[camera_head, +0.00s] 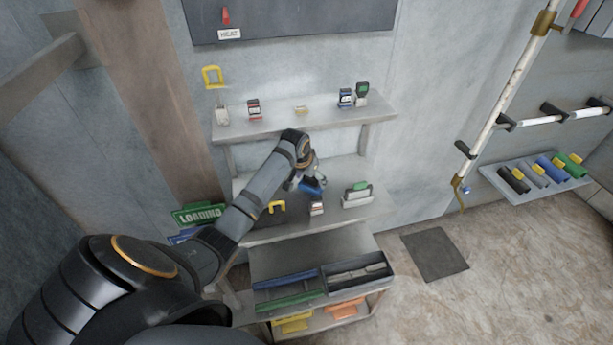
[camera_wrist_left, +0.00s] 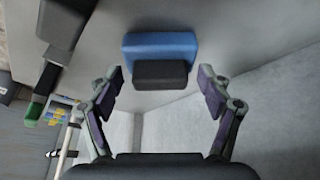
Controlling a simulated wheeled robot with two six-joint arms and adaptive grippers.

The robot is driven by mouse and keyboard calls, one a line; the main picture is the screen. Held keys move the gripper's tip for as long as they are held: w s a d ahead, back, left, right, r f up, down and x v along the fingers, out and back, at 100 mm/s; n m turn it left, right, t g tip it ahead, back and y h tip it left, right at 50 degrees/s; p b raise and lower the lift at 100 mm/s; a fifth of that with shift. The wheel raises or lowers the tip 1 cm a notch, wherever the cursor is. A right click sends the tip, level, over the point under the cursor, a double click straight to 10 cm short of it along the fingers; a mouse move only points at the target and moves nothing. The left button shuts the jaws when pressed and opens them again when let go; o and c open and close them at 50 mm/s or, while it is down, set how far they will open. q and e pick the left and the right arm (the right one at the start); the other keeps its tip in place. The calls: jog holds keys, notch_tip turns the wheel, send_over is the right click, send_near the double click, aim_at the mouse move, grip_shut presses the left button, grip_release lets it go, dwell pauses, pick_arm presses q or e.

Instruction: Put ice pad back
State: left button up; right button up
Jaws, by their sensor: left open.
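A blue block with a dark grip-like part, which may be the ice pad (camera_wrist_left: 160,46), sits against a grey surface in the left wrist view. In the head view a blue piece (camera_head: 312,187) shows at my left gripper, above the middle shelf. My left gripper (camera_head: 305,181) reaches in over that shelf; in the left wrist view its fingers (camera_wrist_left: 161,92) are spread. The block is beyond the fingertips, between their lines, with a visible gap on each side. I cannot tell how far it is in depth. My right gripper is in neither view.
The shelf unit (camera_head: 330,123) carries small items on top. On the middle shelf are a green-topped item (camera_head: 357,194), a small upright item (camera_head: 317,208) and a yellow-handled dark item (camera_head: 275,208). Trays (camera_head: 357,272) sit below. A wall shelf (camera_head: 540,185) holds several coloured items at right.

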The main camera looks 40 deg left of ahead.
pick_arm(q)
jog(key=v, duration=0.5)
jog(key=s+p, duration=0.1)
jog(key=s, duration=1.1)
jog(key=shift+d+p, duration=0.3)
jog(key=shift+d, duration=0.15)
jog(key=shift+w, duration=0.1)
